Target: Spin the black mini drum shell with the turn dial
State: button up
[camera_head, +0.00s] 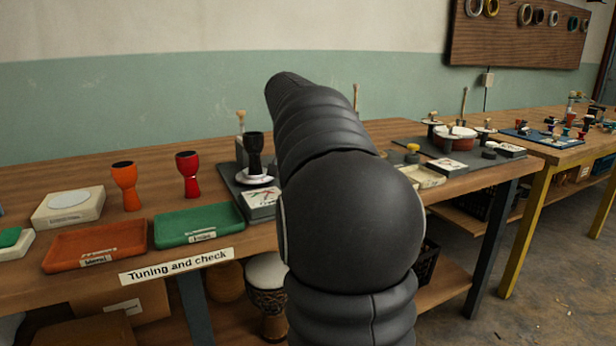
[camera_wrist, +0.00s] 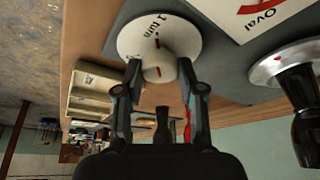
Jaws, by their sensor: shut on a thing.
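The black mini drum shell (camera_head: 254,150) stands upright on a pale round plate (camera_head: 257,181) on a dark grey base left of my arm. In the wrist view, which looks upside down, the shell (camera_wrist: 305,125) is at the right edge, on a silvery disc (camera_wrist: 276,68) with a red mark. The turn dial (camera_wrist: 135,38) is a white disc marked "1 turn", with red marks and a raised knob (camera_wrist: 160,72). My gripper (camera_wrist: 160,76) is shut on the dial's knob, one finger each side. My arm hides the gripper and dial in the head view.
A card (camera_wrist: 250,12) reading "Oval" lies beside the dial. Orange (camera_head: 123,172) and red (camera_head: 188,176) goblet shells stand to the left, behind an orange tray (camera_head: 60,262) and a green tray (camera_head: 168,238). More drum stations stand to the right.

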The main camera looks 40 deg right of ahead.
jog(key=shift+m, duration=0.3)
jog(key=o, duration=1.1)
jog(key=v, duration=1.2)
jog(key=shift+a, duration=0.1)
